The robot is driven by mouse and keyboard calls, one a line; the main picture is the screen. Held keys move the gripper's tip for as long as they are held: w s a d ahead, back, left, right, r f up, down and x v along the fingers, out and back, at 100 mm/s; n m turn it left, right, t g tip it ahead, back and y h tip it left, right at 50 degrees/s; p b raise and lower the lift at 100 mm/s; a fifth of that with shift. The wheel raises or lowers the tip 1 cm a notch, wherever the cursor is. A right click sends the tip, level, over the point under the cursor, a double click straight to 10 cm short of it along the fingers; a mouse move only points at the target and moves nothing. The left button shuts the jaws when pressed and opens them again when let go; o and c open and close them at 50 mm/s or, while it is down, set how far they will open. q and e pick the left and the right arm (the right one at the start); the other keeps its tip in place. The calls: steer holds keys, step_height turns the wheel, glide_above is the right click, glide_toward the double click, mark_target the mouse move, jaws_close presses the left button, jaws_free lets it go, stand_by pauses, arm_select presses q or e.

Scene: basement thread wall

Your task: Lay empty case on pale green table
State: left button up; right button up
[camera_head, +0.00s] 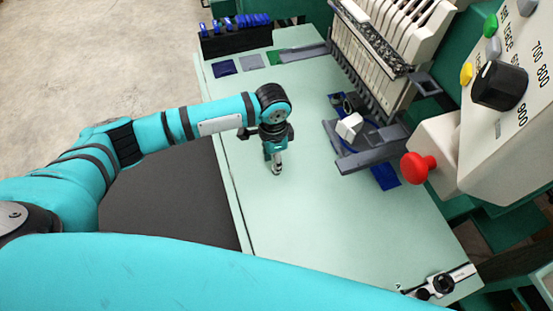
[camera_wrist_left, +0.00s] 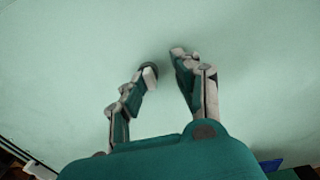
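The pale green table (camera_head: 300,215) runs through the middle of the head view, and its surface fills most of the left wrist view (camera_wrist_left: 70,60). My left gripper (camera_head: 276,168) points down, low over the table's left part. In the left wrist view its two fingers (camera_wrist_left: 165,64) stand apart with bare table between them. A small dark round shape (camera_wrist_left: 149,67) shows at the left fingertip; it may be the case, but I cannot tell whether it lies on the table or belongs to the finger. My right gripper is not in view.
The embroidery machine head (camera_head: 375,60) and a grey arm with blue parts (camera_head: 365,150) stand on the right. A red button (camera_head: 418,167) is beside them. A dark rack with blue items (camera_head: 236,38) and coloured squares (camera_head: 251,62) are at the back. The table's centre is clear.

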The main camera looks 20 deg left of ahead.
arm_select(q)
step_height(320, 180, up, 12)
steer(key=shift+r, duration=0.2)
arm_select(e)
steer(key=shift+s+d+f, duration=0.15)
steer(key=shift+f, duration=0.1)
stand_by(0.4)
